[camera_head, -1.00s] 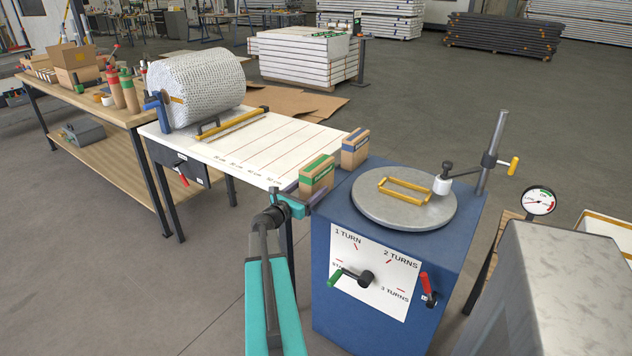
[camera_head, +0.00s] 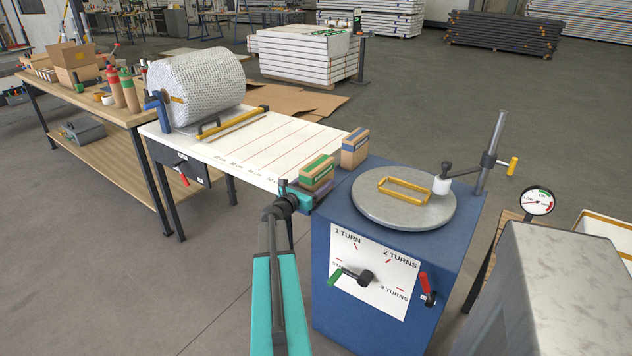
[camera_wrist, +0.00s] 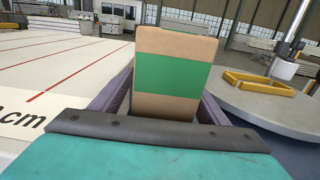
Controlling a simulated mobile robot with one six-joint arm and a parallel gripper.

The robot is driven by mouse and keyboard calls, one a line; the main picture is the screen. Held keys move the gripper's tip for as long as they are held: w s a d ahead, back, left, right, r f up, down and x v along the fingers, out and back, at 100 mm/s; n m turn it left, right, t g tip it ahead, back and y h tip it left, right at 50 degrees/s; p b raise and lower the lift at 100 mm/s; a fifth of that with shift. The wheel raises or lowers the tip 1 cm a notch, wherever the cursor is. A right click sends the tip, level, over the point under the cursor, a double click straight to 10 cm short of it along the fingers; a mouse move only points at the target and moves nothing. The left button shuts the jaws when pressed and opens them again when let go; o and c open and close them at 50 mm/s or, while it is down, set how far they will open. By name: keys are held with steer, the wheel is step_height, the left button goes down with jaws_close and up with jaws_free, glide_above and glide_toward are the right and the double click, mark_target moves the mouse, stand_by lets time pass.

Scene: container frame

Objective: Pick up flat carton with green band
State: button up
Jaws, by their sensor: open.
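The flat carton with the green band (camera_head: 317,170) is a brown box standing at the right end of the white table, beside the blue machine. In the wrist view the carton (camera_wrist: 175,72) stands upright and near, its green band across the middle. My gripper (camera_head: 309,190) is open at the carton's lower part. In the wrist view one finger of my gripper (camera_wrist: 165,112) lies on each side of the carton. The carton's lowest part is hidden behind my gripper body. I cannot tell whether the fingers touch it.
A similar carton with a blue band (camera_head: 355,148) stands just behind to the right. The blue machine (camera_head: 400,255) with its round grey turntable (camera_head: 372,206) and yellow frame (camera_head: 403,188) is close on the right. The white table (camera_head: 265,150) is clear left of the carton.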

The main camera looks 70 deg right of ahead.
mark_target(316, 173)
steer(key=c, duration=1.5)
steer(key=shift+o, duration=0.2)
steer(key=shift+r, duration=0.2)
steer(key=shift+r, duration=0.9)
steer(key=shift+a+r, duration=0.4)
steer(key=shift+r, duration=0.35)
steer(key=a+r+b, duration=0.1)
steer(key=a+b, duration=0.1)
steer(key=a, duration=1.3)
steer(key=shift+r, duration=0.2)
steer(key=shift+a, duration=0.1)
